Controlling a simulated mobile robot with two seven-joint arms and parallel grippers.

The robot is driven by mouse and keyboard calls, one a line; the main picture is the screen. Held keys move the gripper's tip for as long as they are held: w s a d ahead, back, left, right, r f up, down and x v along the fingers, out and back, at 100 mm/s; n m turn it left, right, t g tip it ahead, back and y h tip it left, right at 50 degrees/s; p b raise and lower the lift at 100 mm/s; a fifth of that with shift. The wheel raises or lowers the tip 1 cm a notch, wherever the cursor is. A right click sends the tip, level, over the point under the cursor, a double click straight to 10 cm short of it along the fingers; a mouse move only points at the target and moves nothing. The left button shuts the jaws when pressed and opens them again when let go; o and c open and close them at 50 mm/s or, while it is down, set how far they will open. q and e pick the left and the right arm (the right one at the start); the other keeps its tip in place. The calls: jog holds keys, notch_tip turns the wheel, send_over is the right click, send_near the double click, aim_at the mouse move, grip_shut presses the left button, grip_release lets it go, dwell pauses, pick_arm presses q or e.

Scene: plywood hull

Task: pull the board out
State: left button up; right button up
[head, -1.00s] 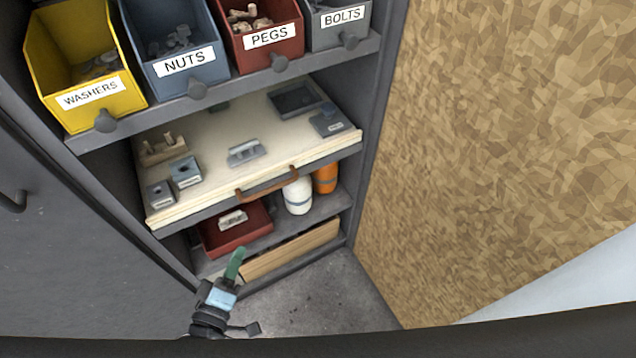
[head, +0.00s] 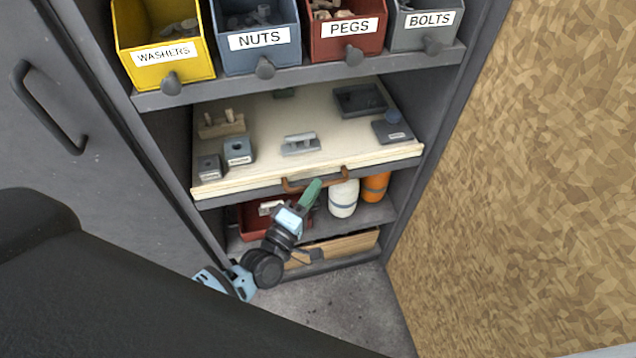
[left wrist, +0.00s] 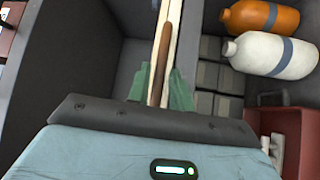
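The cream board (head: 270,125) lies on the middle shelf of a grey cabinet, with a brown handle (head: 345,178) on its front edge. My left gripper (head: 313,186), with green fingers, is in front of that edge and overlaps part of the handle. In the left wrist view the green fingers (left wrist: 160,92) are apart, one on each side of the handle (left wrist: 165,50) and the pale board edge. Whether they touch the handle I cannot tell. My right gripper is not in view.
The board carries small grey blocks (head: 238,151), a peg block (head: 221,125) and a dark tray (head: 360,99). Labelled bins (head: 258,62) stand above. Below are a red bin (head: 252,222), a white bottle (head: 343,199) and an orange bottle (head: 375,186). A chipboard wall (head: 510,190) bounds the right.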

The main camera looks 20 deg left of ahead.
pick_arm(q)
jog(key=shift+x, duration=1.2)
grip_shut()
